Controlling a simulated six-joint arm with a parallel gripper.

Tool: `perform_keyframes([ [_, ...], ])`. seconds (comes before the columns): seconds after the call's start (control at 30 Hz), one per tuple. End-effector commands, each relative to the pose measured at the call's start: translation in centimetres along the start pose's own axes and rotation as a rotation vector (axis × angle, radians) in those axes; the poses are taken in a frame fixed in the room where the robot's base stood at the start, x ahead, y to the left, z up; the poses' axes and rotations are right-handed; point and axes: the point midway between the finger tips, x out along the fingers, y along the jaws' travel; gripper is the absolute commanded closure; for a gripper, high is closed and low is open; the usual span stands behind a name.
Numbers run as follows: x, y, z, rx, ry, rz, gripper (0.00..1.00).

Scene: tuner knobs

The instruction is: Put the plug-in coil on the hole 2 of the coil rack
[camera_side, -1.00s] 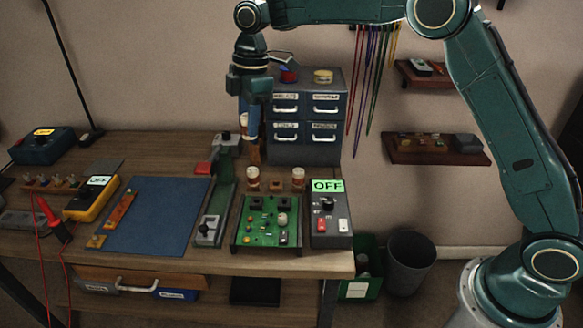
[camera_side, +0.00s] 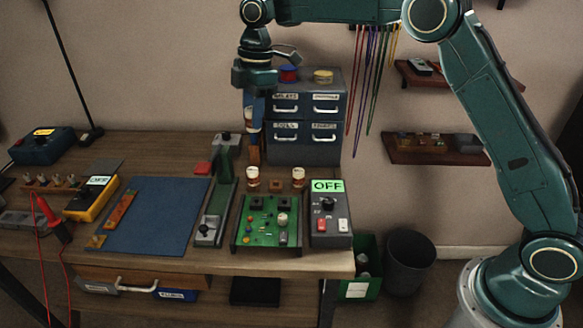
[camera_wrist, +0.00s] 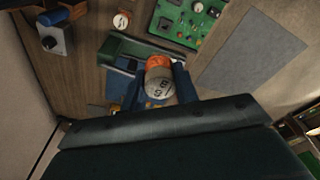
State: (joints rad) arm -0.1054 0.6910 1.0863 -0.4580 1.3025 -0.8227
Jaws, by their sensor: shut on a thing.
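My gripper (camera_side: 254,108) hangs fingers-down in front of the drawer cabinet, above the back of the bench. It is shut on the plug-in coil, which has a pale, lettered round top and an orange-brown side. The coil (camera_wrist: 160,86) shows clearly between the blue fingers in the wrist view; in the side view the fingers partly cover it. A brown upright piece (camera_side: 254,156) shows just below the fingers; I cannot tell whether it joins the coil. I cannot surely pick out the coil rack or its hole 2.
A green bracket-like fixture (camera_side: 221,188) stands left of the green circuit board (camera_side: 266,222). Two other coils (camera_side: 253,177) (camera_side: 298,176) stand behind the board. A grey box (camera_side: 330,222) reading OFF is to its right. The drawer cabinet (camera_side: 304,150) is close behind. The blue mat (camera_side: 160,210) is mostly clear.

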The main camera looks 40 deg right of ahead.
Motion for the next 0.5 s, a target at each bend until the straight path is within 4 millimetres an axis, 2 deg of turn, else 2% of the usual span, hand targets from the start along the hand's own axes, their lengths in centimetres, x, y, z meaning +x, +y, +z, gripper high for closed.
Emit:
perform_keyframes([
  [0.1,0.3,1.9,2.3,0.005,0.001,0.0,0.93],
  [0.3,0.6,4.3,6.1,0.004,-0.001,0.001,0.93],
  [0.5,0.7,5.2,7.8,-0.001,-0.003,0.002,0.93],
])
